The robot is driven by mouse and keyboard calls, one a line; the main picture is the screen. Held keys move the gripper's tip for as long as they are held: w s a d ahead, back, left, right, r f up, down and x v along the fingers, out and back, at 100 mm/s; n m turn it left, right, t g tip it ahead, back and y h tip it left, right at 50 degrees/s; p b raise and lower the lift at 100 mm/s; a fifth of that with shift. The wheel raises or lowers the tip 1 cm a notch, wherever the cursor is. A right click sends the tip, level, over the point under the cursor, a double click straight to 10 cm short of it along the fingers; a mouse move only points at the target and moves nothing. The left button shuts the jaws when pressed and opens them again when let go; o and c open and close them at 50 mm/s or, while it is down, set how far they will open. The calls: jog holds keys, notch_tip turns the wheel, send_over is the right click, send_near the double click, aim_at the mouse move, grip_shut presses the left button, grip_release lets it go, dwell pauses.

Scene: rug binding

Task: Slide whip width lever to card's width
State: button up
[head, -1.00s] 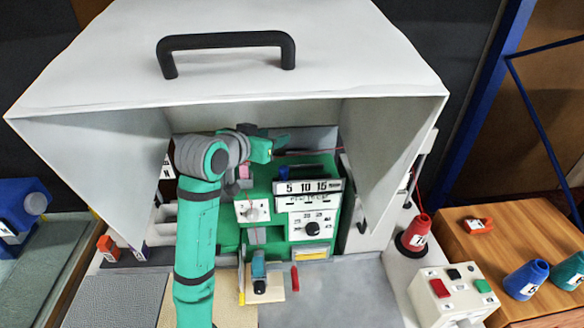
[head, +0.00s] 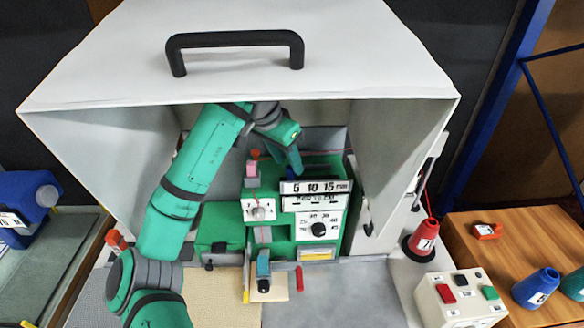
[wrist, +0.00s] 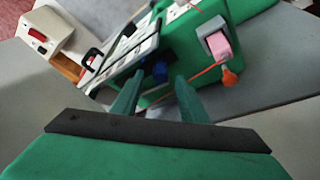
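The green binding machine (head: 258,222) stands inside the white hood. The small blue lever (head: 291,173) sits just behind the scale's left part, near the 5; the blue knob also shows in the wrist view (wrist: 160,72). My gripper (head: 297,167) reaches down over the machine top, close to the lever. In the wrist view my two green fingers (wrist: 160,80) are apart, with the knob between or just beyond their tips; contact cannot be told. I cannot make out a card with a width.
The hood (head: 240,75) with its black handle covers my gripper from above. A pink block with an orange knob (head: 252,165) stands left of the scale. A black dial (head: 318,229) is below it. A button box (head: 455,295) is at the right.

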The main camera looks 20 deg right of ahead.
aim_at(311, 177)
jog(key=shift+x, duration=1.95)
jog(key=shift+c, duration=0.6)
grip_shut()
jog(key=shift+s+d, duration=0.3)
jog(key=shift+d, duration=0.7)
jog(key=shift+s+d, duration=0.25)
jog(key=shift+d, duration=0.7)
jog(key=shift+o, duration=0.6)
grip_release()
jog(key=shift+r, duration=0.1)
